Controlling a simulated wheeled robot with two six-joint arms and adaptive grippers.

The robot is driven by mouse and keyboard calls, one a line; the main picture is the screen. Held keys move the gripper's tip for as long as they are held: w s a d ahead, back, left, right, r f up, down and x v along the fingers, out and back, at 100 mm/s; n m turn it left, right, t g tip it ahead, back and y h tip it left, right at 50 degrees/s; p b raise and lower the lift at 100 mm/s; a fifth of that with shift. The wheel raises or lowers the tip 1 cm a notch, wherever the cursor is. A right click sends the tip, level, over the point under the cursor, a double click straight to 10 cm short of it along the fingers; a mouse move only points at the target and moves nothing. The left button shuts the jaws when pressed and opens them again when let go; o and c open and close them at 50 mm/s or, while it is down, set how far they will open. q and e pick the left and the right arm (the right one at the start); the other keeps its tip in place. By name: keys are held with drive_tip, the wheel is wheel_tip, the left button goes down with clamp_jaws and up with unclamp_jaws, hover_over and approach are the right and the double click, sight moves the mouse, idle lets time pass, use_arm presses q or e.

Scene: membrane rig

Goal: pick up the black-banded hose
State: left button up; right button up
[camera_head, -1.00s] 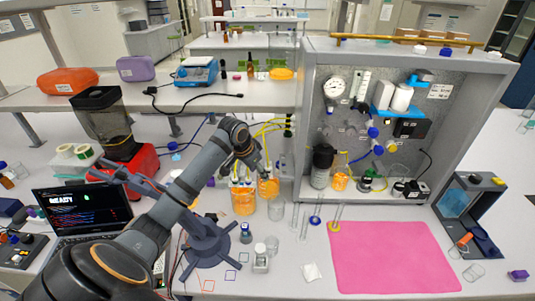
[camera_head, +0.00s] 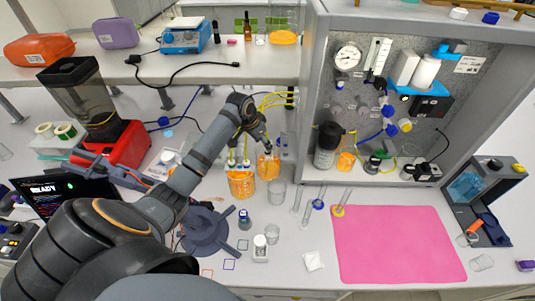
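My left gripper (camera_head: 266,144) is at the end of the arm coming in from the left. It is small and dark here, just above a beaker of orange liquid (camera_head: 268,168), and I cannot tell whether its fingers are open or shut. Yellow hoses (camera_head: 275,100) arc behind it towards the left side of the grey cabinet. Dark bands (camera_head: 290,98) show at their right end, but I cannot make out which hose carries them. Clear tubes lie on the bench, one with a blue ring (camera_head: 318,204) and one with a yellow ring (camera_head: 338,211). My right gripper is not in view.
A second beaker of orange liquid (camera_head: 241,184) and an empty glass beaker (camera_head: 276,193) stand close to the gripper. The grey cabinet (camera_head: 311,90) rises to its right. A pink mat (camera_head: 400,245) lies clear at the front right. A red-based blender (camera_head: 125,150) stands left.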

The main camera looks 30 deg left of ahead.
use_arm(q)
drive_tip(key=shift+w+d+f, duration=0.1)
drive_tip(key=shift+d+f, duration=0.25)
drive_tip(key=shift+f, duration=0.3)
drive_tip(key=shift+w+d+f, duration=0.1)
drive_tip(key=shift+d+f, duration=0.25)
drive_tip(key=shift+f, duration=0.25)
drive_tip(key=shift+x, duration=0.9)
drive_tip(key=shift+a+r, duration=0.1)
drive_tip(key=c, duration=1)
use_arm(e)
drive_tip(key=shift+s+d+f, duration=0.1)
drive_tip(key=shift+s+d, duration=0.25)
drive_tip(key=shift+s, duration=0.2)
use_arm(q)
drive_tip(key=shift+c, duration=0.2)
